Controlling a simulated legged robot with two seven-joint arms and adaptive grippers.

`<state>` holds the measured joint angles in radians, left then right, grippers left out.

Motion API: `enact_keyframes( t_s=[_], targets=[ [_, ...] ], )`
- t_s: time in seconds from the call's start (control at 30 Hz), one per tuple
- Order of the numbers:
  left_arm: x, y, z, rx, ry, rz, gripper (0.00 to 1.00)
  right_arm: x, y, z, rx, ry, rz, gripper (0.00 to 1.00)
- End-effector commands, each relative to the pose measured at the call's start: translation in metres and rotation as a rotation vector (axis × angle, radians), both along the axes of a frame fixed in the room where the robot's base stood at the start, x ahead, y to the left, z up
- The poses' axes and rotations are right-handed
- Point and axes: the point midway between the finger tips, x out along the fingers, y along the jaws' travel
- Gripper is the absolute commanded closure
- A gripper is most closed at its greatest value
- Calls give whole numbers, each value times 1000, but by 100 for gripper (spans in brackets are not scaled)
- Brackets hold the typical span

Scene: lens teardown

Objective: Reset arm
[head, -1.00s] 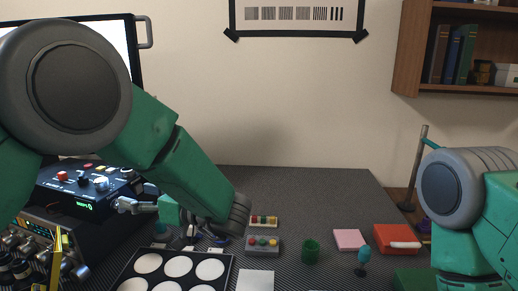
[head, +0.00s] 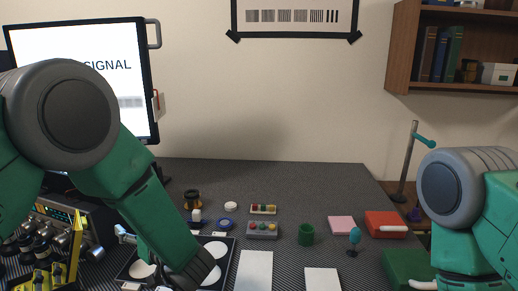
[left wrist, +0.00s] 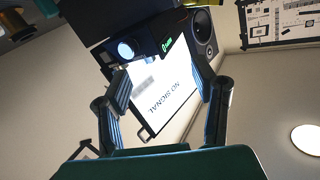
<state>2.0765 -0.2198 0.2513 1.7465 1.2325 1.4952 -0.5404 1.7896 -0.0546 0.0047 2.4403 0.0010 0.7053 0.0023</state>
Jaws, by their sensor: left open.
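My left arm (head: 130,185) comes in from the left in the head view, bent at the elbow, and its forearm slopes down over the tray with white discs (head: 214,250). The left gripper is mostly hidden by the forearm there; only a grey part shows at its left. In the left wrist view my left gripper (left wrist: 163,72) is open, with nothing between its two fingers. Beyond them are the "NO SIGNAL" monitor (left wrist: 172,95) and a dark device with a glowing blue lens (left wrist: 127,49). My right arm (head: 470,205) stands at the right edge; its gripper is out of view.
A grey button box (head: 262,230), green cup (head: 306,235), pink pad (head: 341,225) and red box (head: 384,223) lie on the dark table. White sheets (head: 255,270) lie in front. Knobbed equipment (head: 50,225) crowds the left. The table's back middle is clear.

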Motion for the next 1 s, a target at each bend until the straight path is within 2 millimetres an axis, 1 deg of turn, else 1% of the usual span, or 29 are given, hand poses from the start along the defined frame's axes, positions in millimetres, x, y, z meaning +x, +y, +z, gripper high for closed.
enact_keyframes(
  t_s=[0.03,0.07,0.17,0.2,0.27,0.3,0.37,0.4,0.47,0.5,0.57,0.6,0.67,0.7,0.77,0.8,0.87,0.9,0.93,0.97,1.0],
  targets=[
    [-4,5,-20,-14,43,-48,47,0,0,0,0,1,0,47],
    [-7,7,-31,-23,67,-80,47,0,0,0,0,1,0,47],
    [-21,13,-76,-77,169,-190,47,-1,0,0,0,1,0,47],
    [-30,15,-96,-106,221,-236,47,0,0,0,0,1,0,47],
    [-52,17,-130,-161,314,-305,47,0,0,0,0,1,0,47],
    [-70,19,-153,-208,386,-350,47,0,0,0,0,1,0,47],
    [-104,19,-186,-282,498,-410,47,0,0,0,0,1,0,47],
    [-129,18,-205,-334,573,-441,47,0,0,0,0,1,0,47],
    [-167,17,-228,-410,684,-478,47,0,0,0,0,1,0,47],
    [-193,16,-241,-460,753,-498,47,0,0,0,0,1,0,47],
    [-231,14,-256,-530,852,-518,47,0,0,0,0,1,0,47],
    [-254,13,-262,-574,912,-528,47,-1,0,0,0,1,0,47],
    [-287,11,-269,-633,995,-537,47,-1,0,0,0,1,0,47],
    [-307,10,-272,-669,1043,-540,47,-1,0,0,0,1,0,47],
    [-336,8,-274,-720,1114,-543,47,-1,0,0,0,1,0,47],
    [-355,6,-274,-752,1159,-542,47,-1,0,0,0,1,0,47],
    [-382,5,-272,-800,1223,-540,47,-1,0,0,0,1,0,47],
    [-399,3,-271,-830,1266,-538,47,-1,0,0,0,1,0,47],
    [-411,2,-270,-851,1294,-537,47,-1,0,-1,0,1,0,47],
    [-401,1,-284,-833,1279,-550,47,0,0,-14,0,0,0,47],
    [-397,0,-294,-820,1274,-560,47,0,0,-25,0,0,0,47]
  ],
)
